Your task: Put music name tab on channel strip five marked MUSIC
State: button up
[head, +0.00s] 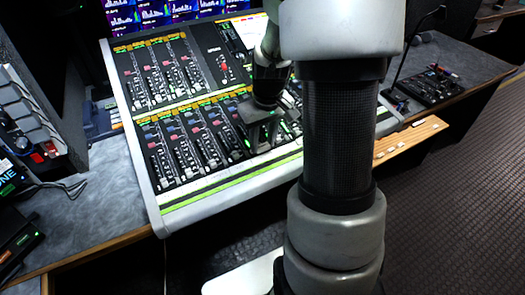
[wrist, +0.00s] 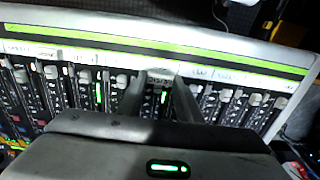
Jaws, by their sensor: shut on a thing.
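The mixing console (head: 240,187) fills the middle of the head view, with rows of channel strips and a green-striped front edge. My gripper (head: 262,140) is low over the lower fader bank, right of its middle. In the wrist view my gripper (wrist: 160,82) is shut on a small pale tab (wrist: 161,75) with dark lettering too small to read surely; I take it as the music name tab. It is at the white label band (wrist: 105,58) above the faders. I cannot tell whether it touches the console. In the head view the tab is hidden.
My arm covers the console's right part in the head view. A wooden ledge (head: 412,140) with small pale pieces is at the right. A gooseneck microphone (head: 412,45) and a small control panel (head: 430,86) stand behind it. Grey desk (head: 95,200) lies at left.

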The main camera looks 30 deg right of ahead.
aim_at(263, 147)
jog(key=shift+f+b, duration=0.3)
jog(key=shift+f, duration=1.35)
jog(key=shift+f, duration=0.2)
jog(key=o, duration=1)
jog(key=shift+r, duration=0.1)
jog(key=r, duration=0.4)
jog(key=s+r+p, duration=0.1)
jog(key=r, duration=0.3)
jog(key=r+p, duration=0.1)
jog(key=r, duration=0.3)
jog(key=shift+s+r, duration=0.1)
jog(key=shift+s, duration=0.15)
